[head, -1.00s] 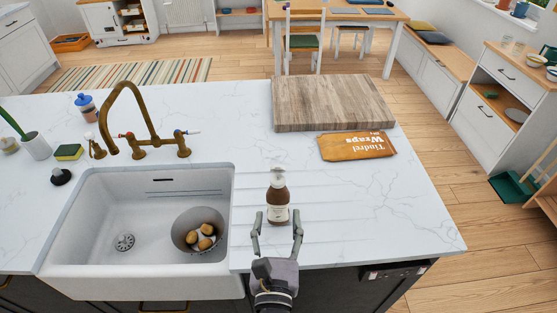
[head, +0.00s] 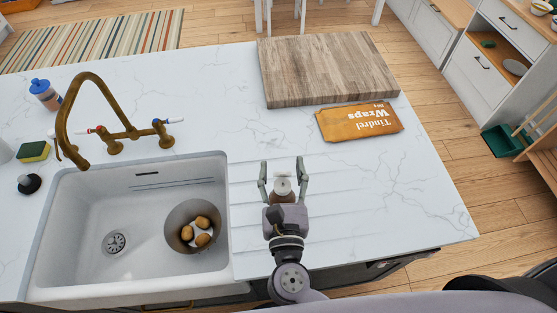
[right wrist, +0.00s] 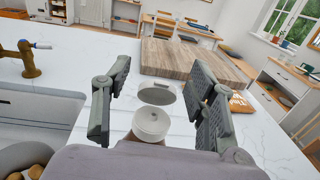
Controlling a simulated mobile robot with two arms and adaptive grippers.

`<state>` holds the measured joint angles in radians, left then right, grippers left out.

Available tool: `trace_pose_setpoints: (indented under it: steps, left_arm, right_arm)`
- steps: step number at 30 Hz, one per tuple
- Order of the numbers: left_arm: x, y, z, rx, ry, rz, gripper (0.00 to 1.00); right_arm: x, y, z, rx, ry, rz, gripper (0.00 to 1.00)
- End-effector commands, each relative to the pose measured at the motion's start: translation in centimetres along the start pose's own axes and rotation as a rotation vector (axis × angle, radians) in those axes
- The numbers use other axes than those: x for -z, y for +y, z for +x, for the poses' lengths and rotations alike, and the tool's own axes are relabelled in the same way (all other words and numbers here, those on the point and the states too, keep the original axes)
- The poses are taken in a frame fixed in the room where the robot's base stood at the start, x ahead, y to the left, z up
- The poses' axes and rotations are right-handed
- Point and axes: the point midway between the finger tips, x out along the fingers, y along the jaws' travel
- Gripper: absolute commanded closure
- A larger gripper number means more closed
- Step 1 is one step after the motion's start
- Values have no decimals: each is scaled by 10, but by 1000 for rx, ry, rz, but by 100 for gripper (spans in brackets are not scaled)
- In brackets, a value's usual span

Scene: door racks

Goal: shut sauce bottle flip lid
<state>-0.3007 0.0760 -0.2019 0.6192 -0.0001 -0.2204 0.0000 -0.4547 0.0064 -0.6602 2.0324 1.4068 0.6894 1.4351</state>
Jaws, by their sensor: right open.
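The sauce bottle (head: 283,197) stands upright on the counter, right of the sink, and its brown body is mostly hidden by my right gripper. Its white cap (right wrist: 151,123) shows close up in the right wrist view. The flip lid (right wrist: 157,94) is open and stands up behind the cap, on the side away from my wrist. My right gripper (head: 282,161) is open, with one finger on each side of the bottle top; it also shows in the right wrist view (right wrist: 160,63). A gap shows between each finger and the lid. My left gripper is not in view.
The sink (head: 72,240) with a metal bowl (head: 180,232) of potatoes lies to the left, under a brass tap (head: 68,115). A wooden board (head: 325,68) and an orange wraps packet (head: 359,121) lie beyond the bottle. The counter to the right is clear.

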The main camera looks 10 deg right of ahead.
Motion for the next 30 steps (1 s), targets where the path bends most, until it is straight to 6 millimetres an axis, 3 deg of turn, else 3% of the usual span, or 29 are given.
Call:
trace_pose_setpoints:
  steps: [7, 30]
  left_arm:
    - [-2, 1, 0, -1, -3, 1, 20]
    - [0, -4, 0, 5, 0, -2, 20]
  right_arm:
    - [0, 0, 0, 0, 0, 0, 49]
    - [0, 0, 0, 0, -1, 1, 97]
